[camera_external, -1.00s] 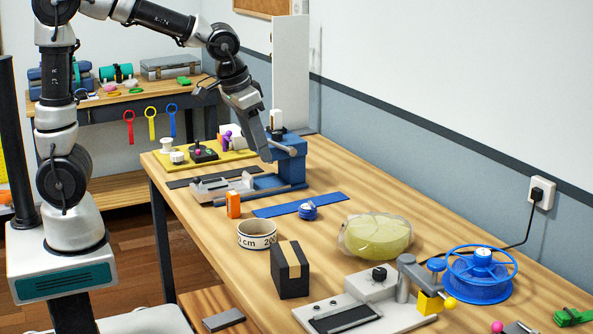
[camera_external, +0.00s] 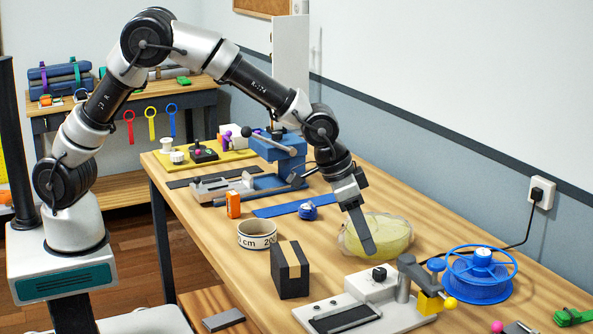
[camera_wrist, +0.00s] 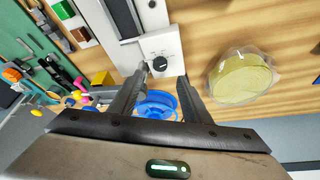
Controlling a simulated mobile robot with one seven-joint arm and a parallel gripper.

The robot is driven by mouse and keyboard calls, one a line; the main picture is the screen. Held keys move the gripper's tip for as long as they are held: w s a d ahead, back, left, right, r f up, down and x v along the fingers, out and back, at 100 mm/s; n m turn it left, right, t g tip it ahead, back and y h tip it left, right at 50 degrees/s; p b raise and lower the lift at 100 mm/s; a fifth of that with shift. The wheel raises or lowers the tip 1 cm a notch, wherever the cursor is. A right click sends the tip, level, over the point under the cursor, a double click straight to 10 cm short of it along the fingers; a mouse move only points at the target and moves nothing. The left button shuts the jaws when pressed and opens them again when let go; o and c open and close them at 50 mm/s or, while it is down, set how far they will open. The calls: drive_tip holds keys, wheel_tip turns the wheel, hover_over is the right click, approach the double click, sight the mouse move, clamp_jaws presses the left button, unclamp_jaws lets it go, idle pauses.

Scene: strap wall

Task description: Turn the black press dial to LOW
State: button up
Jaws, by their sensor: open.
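The black dial (camera_external: 379,273) sits on top of the light grey block of the press (camera_external: 345,304) at the front of the bench. In the wrist view the dial (camera_wrist: 160,64) shows a white pointer line and small marks on the block around it, too small to read. My gripper (camera_external: 366,246) points down above the bench, a little behind and above the dial. In the wrist view my gripper (camera_wrist: 162,76) is open and empty, with its two fingertips apart and the dial near the gap between them. It is apart from the dial.
A bagged yellow-green round (camera_external: 380,236) lies just behind my gripper. A grey post with a yellow block (camera_external: 430,303) stands right of the dial, and a blue reel (camera_external: 480,274) behind that. A black box (camera_external: 290,270) and a white tape ring (camera_external: 257,234) stand left.

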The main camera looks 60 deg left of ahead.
sight(379, 270)
drive_tip(key=x, duration=0.8)
drive_tip(key=shift+c, duration=0.2)
drive_tip(key=c, duration=1)
